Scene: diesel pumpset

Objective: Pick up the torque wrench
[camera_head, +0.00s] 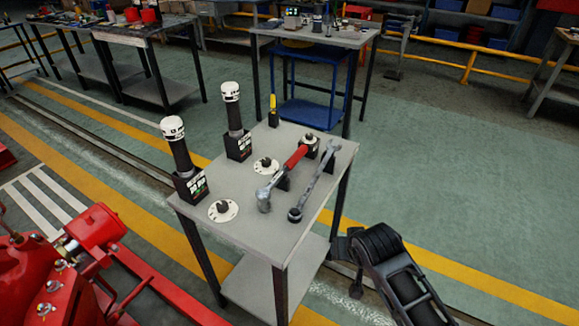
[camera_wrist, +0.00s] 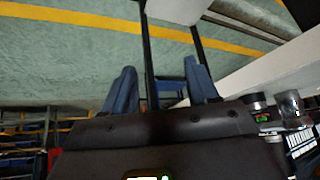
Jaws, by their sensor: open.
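Two long tools lie side by side on the grey table in the camera_head view. One is a red-handled tool (camera_head: 283,172) with a silver head toward the front. The other is a silver wrench-like tool (camera_head: 313,182) with a round end toward the front. I cannot tell for sure which is the torque wrench. Both seem to rest on small dark supports. My gripper (camera_wrist: 161,85) shows in the camera_wrist view with two blue fingers spread apart and nothing between them. My dark arm is at the right of the table in the camera_head view, apart from the tools.
The small grey table (camera_head: 250,222) also holds two black canisters with white caps (camera_head: 181,158) (camera_head: 236,120), white discs (camera_head: 223,211) and a yellow-handled tool (camera_head: 273,103). Red machinery (camera_head: 50,270) stands at lower left. Another bench (camera_head: 310,37) is behind. Green floor (camera_head: 460,200) at right is clear.

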